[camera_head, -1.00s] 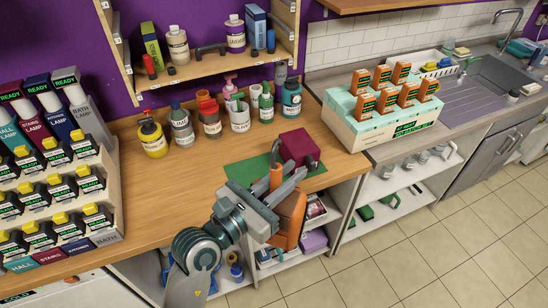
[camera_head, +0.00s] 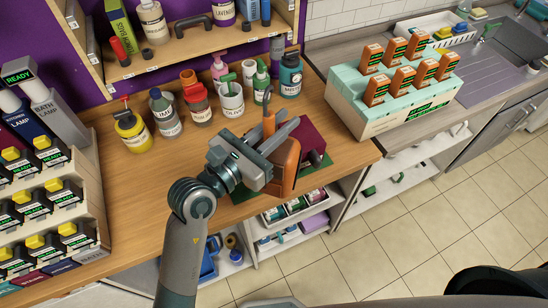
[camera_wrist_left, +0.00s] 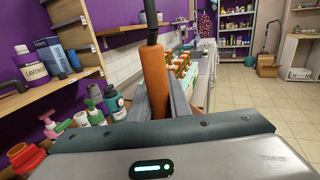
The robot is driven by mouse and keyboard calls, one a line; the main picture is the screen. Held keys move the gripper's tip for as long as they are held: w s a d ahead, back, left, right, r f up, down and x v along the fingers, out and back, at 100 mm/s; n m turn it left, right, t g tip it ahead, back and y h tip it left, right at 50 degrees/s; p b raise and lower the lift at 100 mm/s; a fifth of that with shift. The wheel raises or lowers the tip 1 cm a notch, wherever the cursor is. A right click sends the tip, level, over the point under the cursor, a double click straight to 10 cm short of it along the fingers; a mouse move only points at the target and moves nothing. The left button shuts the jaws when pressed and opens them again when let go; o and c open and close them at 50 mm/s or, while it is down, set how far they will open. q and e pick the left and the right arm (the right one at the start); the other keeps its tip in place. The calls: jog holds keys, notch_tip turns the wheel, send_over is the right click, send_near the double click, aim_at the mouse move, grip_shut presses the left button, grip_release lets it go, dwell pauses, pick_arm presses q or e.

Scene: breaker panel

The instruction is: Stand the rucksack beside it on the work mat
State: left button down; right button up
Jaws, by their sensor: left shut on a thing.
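The orange rucksack (camera_head: 284,168) is upright in the jaws of my left gripper (camera_head: 280,135), with a dark loop at its top. In the left wrist view, its orange upper part (camera_wrist_left: 155,83) shows between the fingers. It is over the green work mat (camera_head: 243,193), just in front of and left of a maroon box-like thing (camera_head: 311,141) on the mat. My gripper and the rucksack cover much of the mat. I cannot tell whether the rucksack's base touches the mat, or whether it touches the maroon thing. My right gripper is not in view.
Several bottles and pots, among them a white pot (camera_head: 231,98) and a teal bottle (camera_head: 290,76), stand behind the mat. A pale green crate (camera_head: 348,98) of orange boxes stands to the right. The wooden counter (camera_head: 140,205) is clear left of the mat.

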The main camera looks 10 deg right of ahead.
pick_arm(q)
jog(key=shift+s+r, duration=0.1)
jog(key=shift+s, duration=0.05)
jog(key=shift+w+a+f, duration=0.15)
jog(key=shift+w+f, duration=0.15)
jog(key=shift+w, duration=0.1)
jog(key=w+a+f+b, duration=0.4)
jog(key=w+f+b, duration=0.2)
jog(key=w+b, duration=0.4)
jog(key=shift+a+f, duration=0.2)
jog(key=shift+a, duration=0.05)
notch_tip(320, 180, down, 4)
jog(key=b, duration=0.4)
jog(key=shift+f, duration=0.1)
